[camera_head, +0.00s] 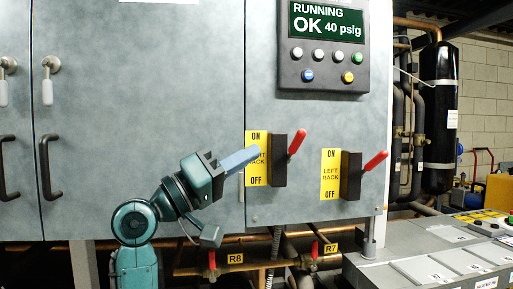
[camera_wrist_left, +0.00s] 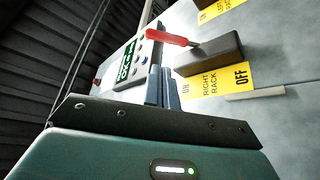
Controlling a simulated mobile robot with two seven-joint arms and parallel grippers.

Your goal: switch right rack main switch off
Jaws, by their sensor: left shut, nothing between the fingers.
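The right rack main switch is a dark block (camera_head: 279,161) on the grey cabinet front, with a red handle (camera_head: 297,142) tilted up toward ON. Its yellow label (camera_head: 257,178) is partly covered by my left gripper (camera_head: 258,151). The wrist view shows this label reading RIGHT RACK (camera_wrist_left: 222,82) and the red handle (camera_wrist_left: 172,38) leaning toward the ON end. My left gripper is shut and empty, its fingertips (camera_wrist_left: 162,72) in front of the label, just left of the switch block in the head view. Contact with the handle cannot be made out. My right gripper is out of view.
The left rack switch (camera_head: 350,176), with its red handle (camera_head: 376,160) also up, is to the right. A display panel (camera_head: 323,45) above reads RUNNING, OK, 40 psig. Pipes with red valves, tagged R8 (camera_head: 235,258) and R7 (camera_head: 331,250), run below. A grey box (camera_head: 420,262) stands at lower right.

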